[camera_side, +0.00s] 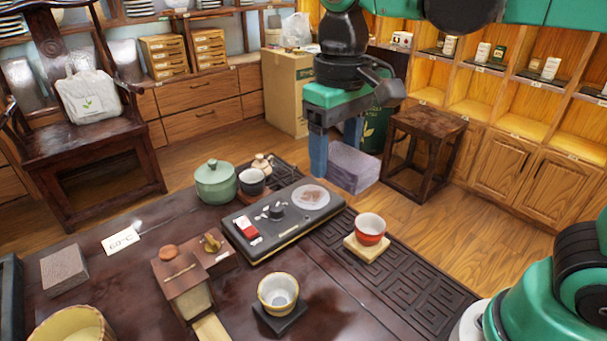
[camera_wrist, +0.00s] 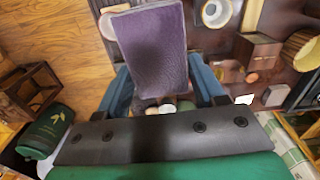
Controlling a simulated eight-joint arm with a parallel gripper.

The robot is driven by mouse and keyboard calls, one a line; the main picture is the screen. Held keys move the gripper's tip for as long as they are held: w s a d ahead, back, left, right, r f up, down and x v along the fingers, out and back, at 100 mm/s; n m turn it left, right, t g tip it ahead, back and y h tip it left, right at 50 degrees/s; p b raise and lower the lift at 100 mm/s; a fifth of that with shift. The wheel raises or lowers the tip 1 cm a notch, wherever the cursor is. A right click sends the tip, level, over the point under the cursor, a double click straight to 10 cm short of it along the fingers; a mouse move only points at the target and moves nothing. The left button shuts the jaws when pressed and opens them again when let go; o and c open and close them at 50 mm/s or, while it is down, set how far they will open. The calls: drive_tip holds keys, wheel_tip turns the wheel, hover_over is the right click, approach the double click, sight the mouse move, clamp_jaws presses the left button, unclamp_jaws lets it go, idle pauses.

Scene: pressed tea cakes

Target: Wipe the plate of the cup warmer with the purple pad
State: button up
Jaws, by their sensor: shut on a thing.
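The purple pad (camera_side: 350,168) is a thick block held in the air just behind the cup warmer in the side view. It fills the upper middle of the wrist view (camera_wrist: 152,45). My gripper (camera_side: 336,165) points down, its two blue fingers shut on the pad. The fingers also show in the wrist view (camera_wrist: 160,75), on either side of the pad. The cup warmer (camera_side: 270,238) is a flat dark slab on the table. Its round pale plate (camera_side: 314,203) is at its right end and bears a brownish smear. The pad is apart from the plate.
A red cup (camera_side: 370,229) on a wooden coaster stands right of the warmer. A pale cup (camera_side: 278,291) stands in front. A stool (camera_side: 426,150) is behind the table.

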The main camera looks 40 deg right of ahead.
drive_tip(key=w+d+f, duration=0.3)
drive_tip(key=w+f, duration=0.1)
drive_tip(key=w, duration=0.3)
approach(316, 201)
drive_tip(key=shift+f, duration=2.85)
drive_tip(key=shift+w+f, duration=0.45)
drive_tip(key=shift+w, duration=0.05)
drive_tip(key=shift+w+f, duration=0.15)
drive_tip(key=shift+w, duration=2.55)
drive_tip(key=shift+s, duration=3.15)
wheel_tip(316, 201, up, 8)
drive_tip(key=shift+f, duration=0.1)
